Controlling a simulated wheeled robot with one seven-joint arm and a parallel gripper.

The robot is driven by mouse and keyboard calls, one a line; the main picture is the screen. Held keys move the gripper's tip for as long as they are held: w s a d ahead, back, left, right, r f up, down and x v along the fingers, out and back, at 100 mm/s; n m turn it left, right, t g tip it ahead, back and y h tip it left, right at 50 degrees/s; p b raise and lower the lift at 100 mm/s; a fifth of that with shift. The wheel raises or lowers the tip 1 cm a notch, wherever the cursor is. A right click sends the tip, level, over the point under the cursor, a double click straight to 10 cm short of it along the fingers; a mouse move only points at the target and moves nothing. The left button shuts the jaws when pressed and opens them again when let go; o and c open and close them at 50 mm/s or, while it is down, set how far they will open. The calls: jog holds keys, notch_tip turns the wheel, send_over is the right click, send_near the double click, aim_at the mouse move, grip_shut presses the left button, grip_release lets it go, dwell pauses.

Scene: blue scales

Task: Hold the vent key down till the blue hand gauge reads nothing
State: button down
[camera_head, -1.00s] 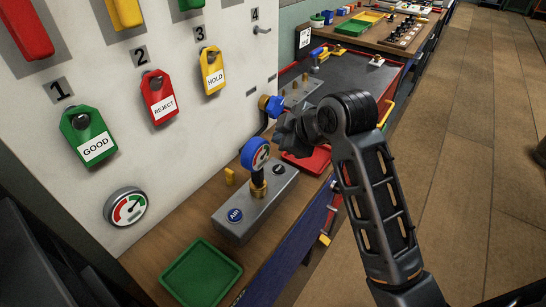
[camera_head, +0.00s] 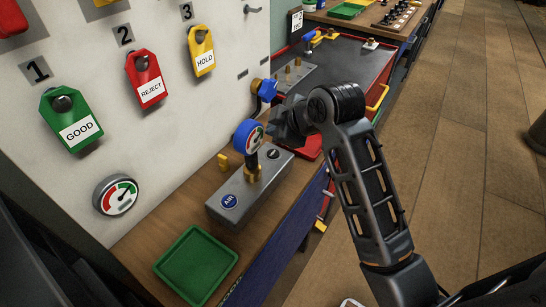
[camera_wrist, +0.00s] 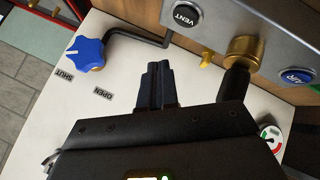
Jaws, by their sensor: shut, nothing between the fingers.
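The blue hand gauge (camera_head: 248,138) stands upright on a brass fitting (camera_head: 253,171) on a grey box (camera_head: 224,216). Its dial shows red and green, but I cannot read its needle. My gripper (camera_head: 279,125) is shut and empty, above and beyond the box, apart from the key. In the wrist view its fingers (camera_wrist: 156,72) are together. The gauge face is not clear there.
A blue AIR button (camera_head: 229,201) is on the box's near end. A blue valve knob (camera_head: 267,91) sits behind my gripper by the white panel (camera_head: 205,115). A round wall gauge (camera_head: 116,194) is on that panel. A green tray (camera_head: 196,264) lies in front.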

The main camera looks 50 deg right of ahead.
aim_at(275, 156)
notch_tip(275, 156, down, 2)
jog(key=shift+f+b, duration=0.2)
jog(key=shift+b, duration=0.55)
jog(key=shift+f+b, duration=0.4)
jog(key=shift+f, duration=0.55)
dwell(0.8)
jog(key=shift+f, duration=0.4)
jog(key=shift+f, duration=0.4)
dwell(0.5)
jog(key=shift+r, duration=0.1)
dwell(1.6)
jog(key=shift+r+p, duration=0.75)
jog(key=shift+p, duration=0.2)
jog(key=shift+r, duration=0.1)
